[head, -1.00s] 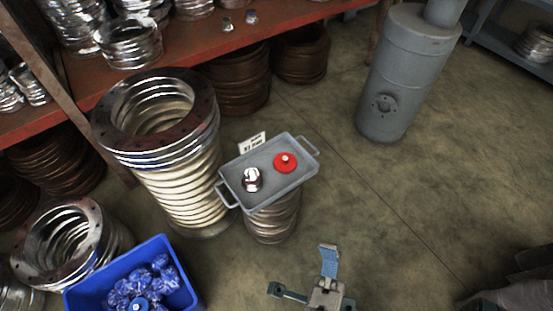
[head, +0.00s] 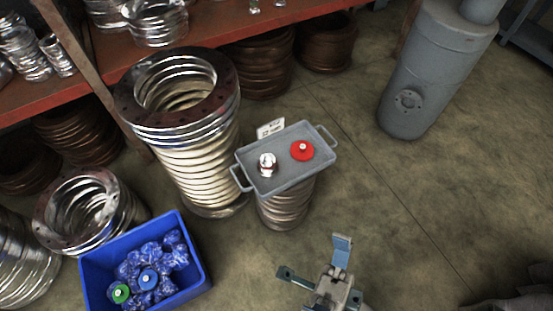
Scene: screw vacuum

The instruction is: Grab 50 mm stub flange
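A small shiny metal flange (head: 267,166) stands on the left part of a grey tray (head: 285,182). A red round piece with a light metal centre (head: 302,151) lies on the tray to its right. I cannot read sizes, so I cannot tell which piece is the 50 mm stub flange. My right gripper (head: 314,259) is at the bottom of the view, below the tray and apart from it. Its two fingers are spread and nothing is between them. My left gripper is not in view.
The tray rests on a ribbed metal stack (head: 285,210) beside a taller flanged bellows (head: 195,165). A blue bin (head: 195,283) with blue wrapped parts and green and blue pieces stands lower left. A grey cylinder (head: 425,75) stands upper right. The floor right of the tray is clear.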

